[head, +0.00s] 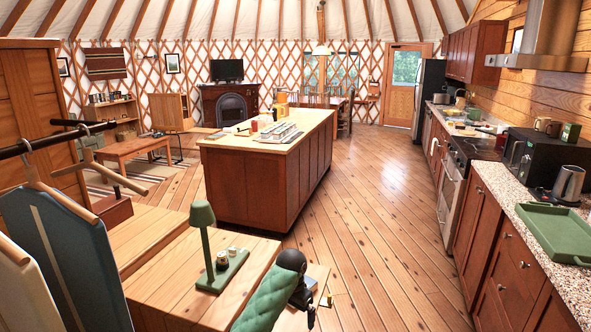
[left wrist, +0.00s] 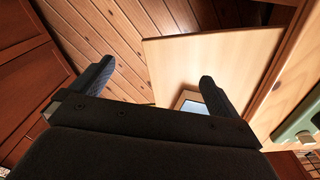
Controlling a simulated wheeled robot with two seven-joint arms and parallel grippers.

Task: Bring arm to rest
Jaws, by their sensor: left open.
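My left arm comes in at the bottom of the head view in a green quilted sleeve (head: 268,297). It is bent, with its dark wrist joint just right of a wooden cabinet top. My left gripper (head: 305,297) hangs from it, pointing down. In the left wrist view the left gripper (left wrist: 156,74) shows two dark fingers wide apart, with nothing between them. Below them are floorboards and a pale wooden panel (left wrist: 225,60). A small framed item with a light blue face (left wrist: 192,104) is partly hidden behind the right finger. My right gripper is in neither view.
A green lamp (head: 203,225) stands on the wooden cabinet top (head: 165,275) beside my left arm. A garment rack (head: 50,140) with hanging clothes is at the left. A kitchen island (head: 265,175) stands ahead; a counter (head: 535,205) lines the right. The plank floor between is clear.

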